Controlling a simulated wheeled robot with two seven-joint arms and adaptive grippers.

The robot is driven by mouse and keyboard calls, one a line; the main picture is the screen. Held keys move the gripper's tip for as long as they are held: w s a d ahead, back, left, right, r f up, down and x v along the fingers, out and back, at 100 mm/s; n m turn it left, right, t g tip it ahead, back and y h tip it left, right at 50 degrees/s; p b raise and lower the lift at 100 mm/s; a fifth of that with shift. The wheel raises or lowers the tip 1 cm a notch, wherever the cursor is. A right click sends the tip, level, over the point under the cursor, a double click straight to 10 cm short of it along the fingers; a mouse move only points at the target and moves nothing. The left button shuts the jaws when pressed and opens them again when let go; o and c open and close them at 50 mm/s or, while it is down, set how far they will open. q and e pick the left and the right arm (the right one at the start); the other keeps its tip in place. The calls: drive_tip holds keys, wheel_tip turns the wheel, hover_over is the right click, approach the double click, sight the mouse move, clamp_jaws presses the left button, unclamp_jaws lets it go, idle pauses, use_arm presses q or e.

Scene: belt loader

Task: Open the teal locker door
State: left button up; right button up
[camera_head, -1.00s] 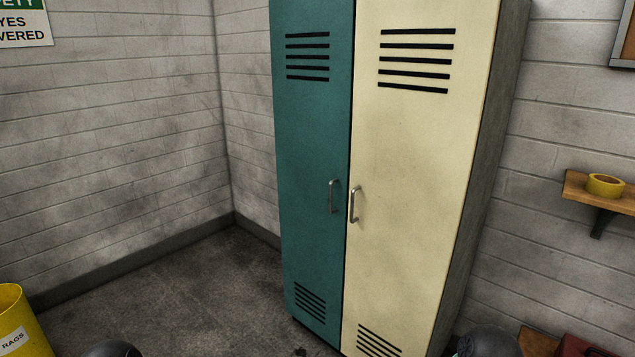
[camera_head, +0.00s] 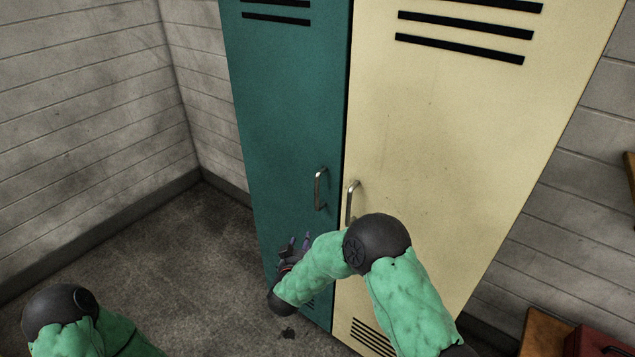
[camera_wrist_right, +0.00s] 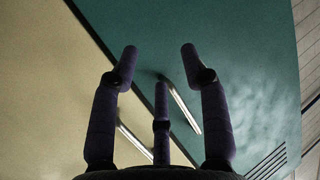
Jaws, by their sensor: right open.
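The teal locker door (camera_head: 285,110) stands shut at the middle left in the head view, beside a cream door. Its metal bar handle (camera_head: 319,188) is on its right edge. My right gripper (camera_head: 297,245) is below and a little left of that handle, in front of the teal door, apart from it. In the right wrist view the open fingers (camera_wrist_right: 160,70) point at the doors, with the teal door's handle (camera_wrist_right: 182,105) showing between them, partly behind the middle finger. My left gripper is out of view; only my left arm shows at the lower left.
The cream locker door (camera_head: 440,130) has its own handle (camera_head: 351,201) close to the teal one. A shelf edge (camera_head: 630,180) and a red box (camera_head: 592,343) are at the right. The floor (camera_head: 170,270) left of the lockers is mostly clear.

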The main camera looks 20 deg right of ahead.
sight(318, 191)
wheel_tip(318, 191, up, 14)
drive_tip(key=m+h+p, duration=0.1)
drive_tip(key=m+h, duration=0.2)
drive_tip(key=h, duration=0.3)
drive_tip(key=b+x, duration=0.1)
drive_tip(key=x, duration=0.9)
drive_tip(key=shift+d+f+b, duration=0.2)
drive_tip(key=shift+d+b, duration=0.1)
drive_tip(key=shift+b, duration=0.1)
clamp_jaws()
